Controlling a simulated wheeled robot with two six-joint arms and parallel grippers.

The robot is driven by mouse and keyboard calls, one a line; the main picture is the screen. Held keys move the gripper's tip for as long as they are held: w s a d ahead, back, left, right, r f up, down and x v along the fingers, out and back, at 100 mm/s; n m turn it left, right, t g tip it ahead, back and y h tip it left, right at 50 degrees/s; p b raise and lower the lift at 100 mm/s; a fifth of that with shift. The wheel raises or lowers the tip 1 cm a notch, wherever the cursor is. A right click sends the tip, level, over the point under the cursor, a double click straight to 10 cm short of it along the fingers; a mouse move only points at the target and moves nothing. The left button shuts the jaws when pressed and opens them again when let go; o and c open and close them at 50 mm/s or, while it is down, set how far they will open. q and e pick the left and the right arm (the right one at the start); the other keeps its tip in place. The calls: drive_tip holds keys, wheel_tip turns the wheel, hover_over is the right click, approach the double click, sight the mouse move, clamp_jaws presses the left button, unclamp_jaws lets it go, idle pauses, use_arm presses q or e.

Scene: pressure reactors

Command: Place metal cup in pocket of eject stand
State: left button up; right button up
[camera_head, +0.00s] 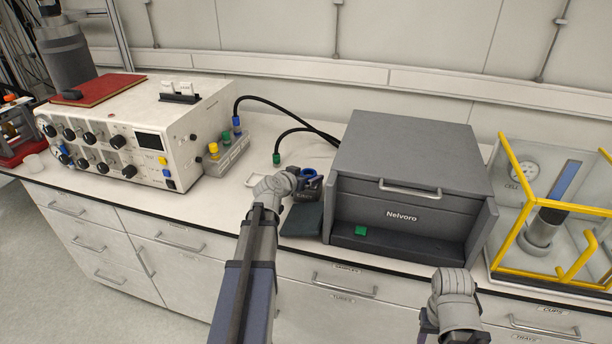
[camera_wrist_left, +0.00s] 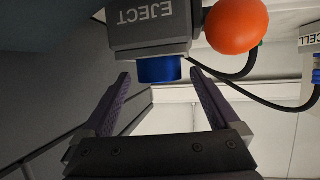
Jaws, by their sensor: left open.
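The eject stand (camera_wrist_left: 152,22) is a dark grey block lettered EJECT, upside down in the left wrist view. A round blue part (camera_wrist_left: 160,70) projects from it, and an orange ball (camera_wrist_left: 236,26) is beside it. In the head view the stand (camera_head: 305,193) is mostly hidden behind my left wrist. My left gripper (camera_wrist_left: 160,78) is open, its two fingers apart near the blue part, with nothing held between them. I cannot make out a metal cup in either view. Only my right wrist shows at the lower right of the head view; its fingers do not show.
A white instrument (camera_head: 120,135) with knobs and cables is at the left. A yellow-framed clear enclosure (camera_head: 515,215) is at the right. Free bench lies left of the stand.

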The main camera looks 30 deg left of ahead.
use_arm(q)
drive_tip(key=p+v, duration=0.4)
drive_tip(key=v, duration=0.8)
drive_tip(key=shift+r, duration=0.15)
